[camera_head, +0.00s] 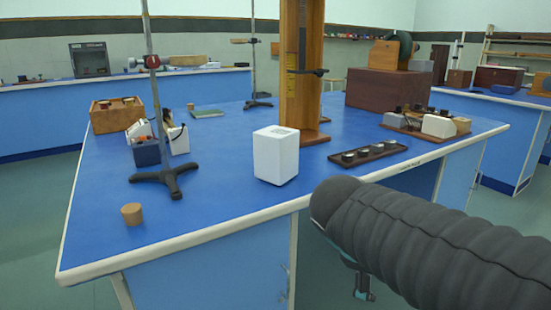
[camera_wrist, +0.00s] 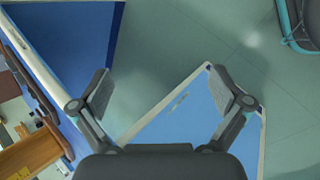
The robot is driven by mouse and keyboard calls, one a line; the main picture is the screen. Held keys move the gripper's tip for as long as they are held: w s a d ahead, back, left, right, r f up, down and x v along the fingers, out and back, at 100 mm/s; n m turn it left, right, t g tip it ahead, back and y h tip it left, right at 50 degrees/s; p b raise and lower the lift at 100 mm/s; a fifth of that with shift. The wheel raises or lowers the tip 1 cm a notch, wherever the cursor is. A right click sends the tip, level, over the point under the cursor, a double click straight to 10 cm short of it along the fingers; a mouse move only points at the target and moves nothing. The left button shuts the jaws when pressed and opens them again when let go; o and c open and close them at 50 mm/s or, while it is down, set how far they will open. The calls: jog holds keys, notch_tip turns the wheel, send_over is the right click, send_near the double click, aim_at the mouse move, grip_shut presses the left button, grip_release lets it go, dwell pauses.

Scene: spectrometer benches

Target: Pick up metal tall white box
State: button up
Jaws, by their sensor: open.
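The tall white box (camera_head: 276,155) stands upright on the blue bench top (camera_head: 215,205), close to its front edge. It is a plain white block with a small grey mark on top. In the head view my dark arm reaches in from the lower right, and a small part of my gripper (camera_head: 362,287) shows below it, beyond the bench's front edge and apart from the box. In the wrist view my gripper (camera_wrist: 163,102) has its two fingers spread wide with nothing between them. I cannot make out the white box in the wrist view.
A retort stand (camera_head: 172,180) stands left of the box, with a small cork-coloured cylinder (camera_head: 132,214) near the front. A tall wooden post (camera_head: 300,75) rises behind the box. A dark tray (camera_head: 368,154) lies to its right. The bench front between cylinder and box is clear.

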jog(key=w+a+r+n+t+h, duration=0.3)
jog(key=w+a+r+n+h, duration=0.15)
jog(key=w+a+n, duration=0.45)
jog(key=n+t+b, duration=0.2)
jog(key=n+t, duration=0.5)
jog(key=n, duration=0.1)
send_near(276, 150)
jog(key=w+a+f, duration=0.2)
jog(key=shift+w+a+f, duration=0.1)
jog(key=shift+w+f, duration=0.05)
jog(key=shift+f, duration=0.15)
jog(key=shift+w+r+p, duration=0.1)
jog(key=shift+w+p, duration=0.2)
jog(key=x, duration=1.3)
jog(key=shift+d+r+p, duration=0.15)
jog(key=shift+d+p, duration=0.1)
jog(key=shift+p, duration=0.05)
jog(key=shift+r, duration=0.1)
jog(key=c, duration=1.5)
